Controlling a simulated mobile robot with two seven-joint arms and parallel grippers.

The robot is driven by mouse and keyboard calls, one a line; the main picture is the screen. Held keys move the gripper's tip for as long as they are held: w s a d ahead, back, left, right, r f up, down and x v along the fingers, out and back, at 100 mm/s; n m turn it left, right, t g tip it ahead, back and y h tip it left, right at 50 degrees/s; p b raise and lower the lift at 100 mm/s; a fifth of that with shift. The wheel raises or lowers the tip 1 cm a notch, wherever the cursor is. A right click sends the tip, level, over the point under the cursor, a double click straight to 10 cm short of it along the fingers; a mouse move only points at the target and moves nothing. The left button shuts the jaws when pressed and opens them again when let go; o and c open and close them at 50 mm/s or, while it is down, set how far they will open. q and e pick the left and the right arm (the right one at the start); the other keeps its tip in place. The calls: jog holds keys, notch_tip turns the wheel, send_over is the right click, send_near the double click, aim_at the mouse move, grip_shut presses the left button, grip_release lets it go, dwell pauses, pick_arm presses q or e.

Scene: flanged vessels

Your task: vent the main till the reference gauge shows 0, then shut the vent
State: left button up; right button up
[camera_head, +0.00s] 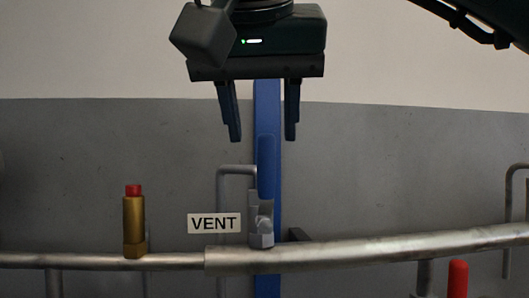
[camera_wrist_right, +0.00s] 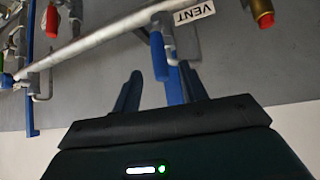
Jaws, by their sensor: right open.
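The vent valve (camera_head: 261,228) sits on the grey pipe beside the VENT label (camera_head: 213,223). Its blue lever (camera_head: 267,170) stands upright above the valve body, in front of a blue post of similar colour, so its top end is hard to make out. The lever also shows in the right wrist view (camera_wrist_right: 158,57), with the label (camera_wrist_right: 194,13). My right gripper (camera_head: 263,138) is open and empty, pointing down above the valve, its fingers left and right of the blue. In the wrist view, the gripper (camera_wrist_right: 161,70) faces the lever. No gauge shows. My left gripper is not in view.
A brass fitting with a red cap (camera_head: 134,222) stands on the pipe (camera_head: 370,248) left of the label. A red handle (camera_head: 457,280) is at lower right. A thin bent grey tube rises just left of the valve.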

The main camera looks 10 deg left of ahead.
jog(key=v, duration=0.6)
dwell(0.5)
